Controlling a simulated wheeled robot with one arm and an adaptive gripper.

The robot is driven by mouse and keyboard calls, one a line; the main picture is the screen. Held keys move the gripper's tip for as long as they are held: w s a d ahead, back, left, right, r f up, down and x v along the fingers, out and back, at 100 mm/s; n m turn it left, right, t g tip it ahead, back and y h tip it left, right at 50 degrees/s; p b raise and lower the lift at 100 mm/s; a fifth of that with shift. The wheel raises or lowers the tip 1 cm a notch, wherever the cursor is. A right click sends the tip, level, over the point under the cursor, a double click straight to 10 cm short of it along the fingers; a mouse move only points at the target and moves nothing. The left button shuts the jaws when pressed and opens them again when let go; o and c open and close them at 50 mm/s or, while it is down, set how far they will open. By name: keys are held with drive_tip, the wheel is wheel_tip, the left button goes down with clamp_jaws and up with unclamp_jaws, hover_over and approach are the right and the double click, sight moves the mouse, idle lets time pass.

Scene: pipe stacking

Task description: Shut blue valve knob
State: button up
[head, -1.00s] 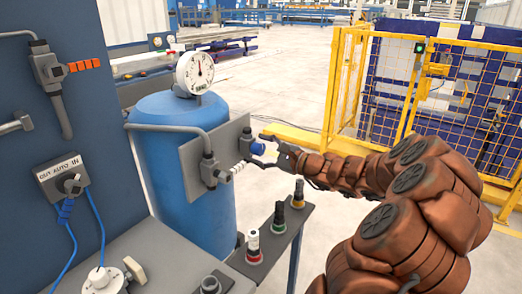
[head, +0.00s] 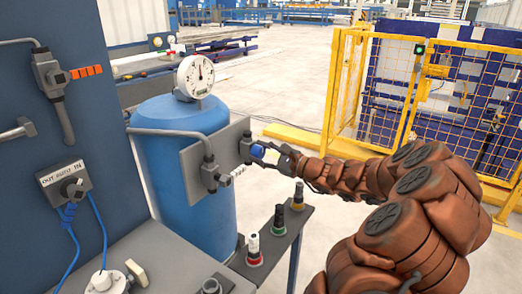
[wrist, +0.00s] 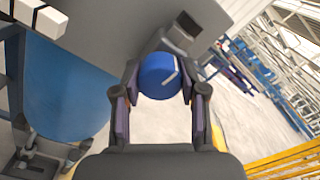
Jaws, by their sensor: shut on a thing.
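The blue valve knob (head: 257,151) is on the right part of the grey panel, in front of the blue tank. In the wrist view the round blue knob (wrist: 156,78) has a white slanted line on its face and sits between my two fingers. My gripper (wrist: 160,82) is shut on the knob, one finger on each side. In the head view my gripper (head: 263,153) reaches the knob from the right, and its fingers partly hide it.
A white-handled valve (head: 238,170) is beside the knob on the same panel. A yellow fence (head: 345,80) is behind.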

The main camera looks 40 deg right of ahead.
drive_tip(key=m+p, duration=0.1)
drive_tip(key=p, duration=0.1)
drive_tip(key=m+p, duration=0.2)
drive_tip(key=p, duration=0.1)
drive_tip(key=shift+r, duration=0.35)
drive_tip(key=m+p, duration=0.5)
drive_tip(key=p, duration=0.3)
drive_tip(key=shift+f+m, duration=0.1)
drive_tip(key=shift+m, duration=0.3)
drive_tip(key=m+p, duration=0.3)
drive_tip(key=p, duration=0.1)
drive_tip(key=m+p, duration=0.4)
drive_tip(key=m, duration=0.1)
drive_tip(key=shift+f, duration=0.3)
drive_tip(key=shift+p, duration=0.35)
drive_tip(key=o, duration=1.1)
drive_tip(key=shift+o, duration=0.2)
drive_tip(key=shift+d, duration=0.1)
